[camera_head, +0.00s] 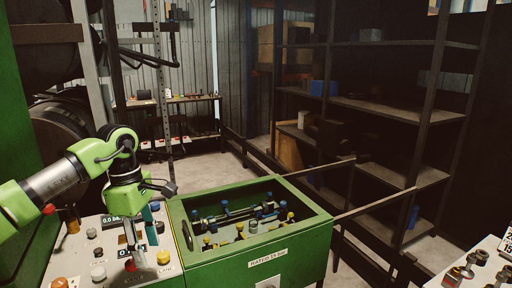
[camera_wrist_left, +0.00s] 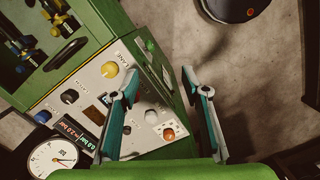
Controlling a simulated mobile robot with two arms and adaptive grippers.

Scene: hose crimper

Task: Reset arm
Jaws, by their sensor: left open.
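My left arm (camera_head: 75,180) is green and grey and comes in from the left in the head view. Its left gripper (camera_head: 141,232) points down over the light control panel (camera_head: 88,262) of the green machine. In the left wrist view the two teal-padded fingers of the left gripper (camera_wrist_left: 159,78) stand wide apart with nothing between them. Beyond them the panel shows a yellow knob (camera_wrist_left: 109,69), black knobs, an orange button (camera_wrist_left: 169,134) and a round gauge (camera_wrist_left: 54,158). The fingers and wrist hide part of the panel. My right gripper is not in view.
An open green bin (camera_head: 318,222) with blue- and yellow-capped parts inside sits right of the panel. Dark shelves (camera_head: 390,105) stand at the right. A table with metal fittings (camera_head: 470,268) is at the lower right corner. Floor behind the machine is clear.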

